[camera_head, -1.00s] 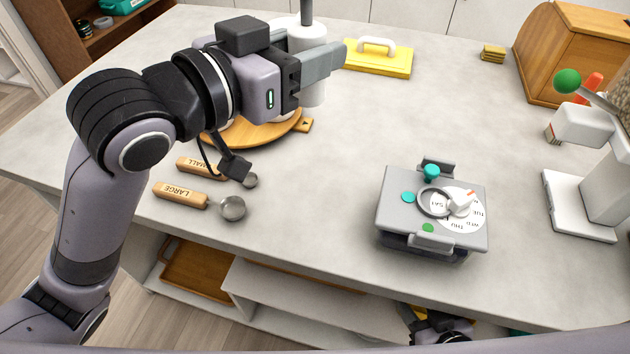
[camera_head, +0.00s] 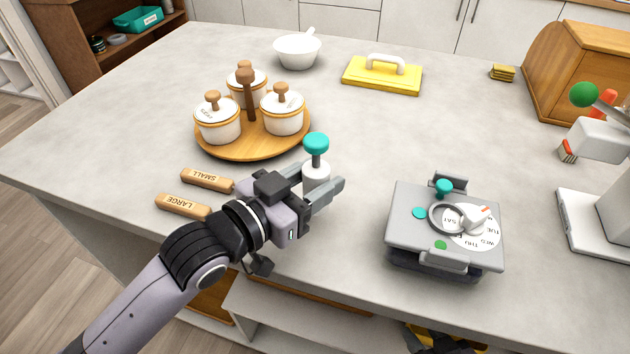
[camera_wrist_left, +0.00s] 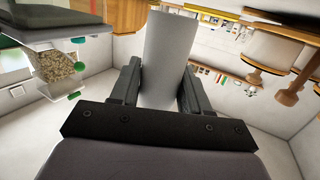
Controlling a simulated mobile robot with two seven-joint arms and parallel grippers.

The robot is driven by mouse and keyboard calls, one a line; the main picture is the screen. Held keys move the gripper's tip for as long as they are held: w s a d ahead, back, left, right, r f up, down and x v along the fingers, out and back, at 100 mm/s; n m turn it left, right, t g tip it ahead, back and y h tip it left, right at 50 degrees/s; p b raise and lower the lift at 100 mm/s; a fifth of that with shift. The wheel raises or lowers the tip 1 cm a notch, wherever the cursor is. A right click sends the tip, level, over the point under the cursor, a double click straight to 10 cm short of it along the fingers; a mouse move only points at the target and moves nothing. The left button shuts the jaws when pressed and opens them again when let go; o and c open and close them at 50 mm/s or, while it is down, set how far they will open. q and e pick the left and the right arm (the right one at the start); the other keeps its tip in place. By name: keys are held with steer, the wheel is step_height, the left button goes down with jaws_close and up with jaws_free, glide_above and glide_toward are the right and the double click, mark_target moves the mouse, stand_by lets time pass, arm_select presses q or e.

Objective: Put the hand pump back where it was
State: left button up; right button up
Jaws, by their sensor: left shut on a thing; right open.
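The hand pump (camera_head: 317,172) is a white cylinder with a teal knob on a short grey stem. It stands upright between the fingers of my left gripper (camera_head: 322,190), which is shut on it. In the left wrist view its pale grey body (camera_wrist_left: 166,60) sits between the two dark fingers. The pump's lower part is hidden by the fingers, and I cannot tell whether it touches the counter. It is in front of the round wooden tray (camera_head: 245,150) and left of the grey dial device (camera_head: 405,235). My right gripper is not in view.
Three lidded jars stand on the round tray. Scoops marked SMALL (camera_head: 207,181) and LARGE (camera_head: 183,206) lie left of my gripper. A white bowl (camera_head: 297,52) and a yellow float (camera_head: 382,78) are at the back. The counter's middle is clear.

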arm_select(q)
steer(key=shift+f, duration=0.25)
steer(key=shift+s+f, duration=0.2)
steer(key=shift+f, duration=0.55)
steer(key=o, duration=1.2)
steer(key=shift+f, duration=0.15)
steer(key=shift+r, duration=0.55)
steer(key=shift+s+a, duration=0.15)
steer(key=shift+a, duration=0.15)
steer(key=v, duration=0.7)
steer(key=b+v, duration=0.1)
steer(key=v, duration=0.3)
steer(key=shift+a+r, duration=0.1)
steer(key=shift+r, duration=0.3)
steer(key=shift+s, duration=0.1)
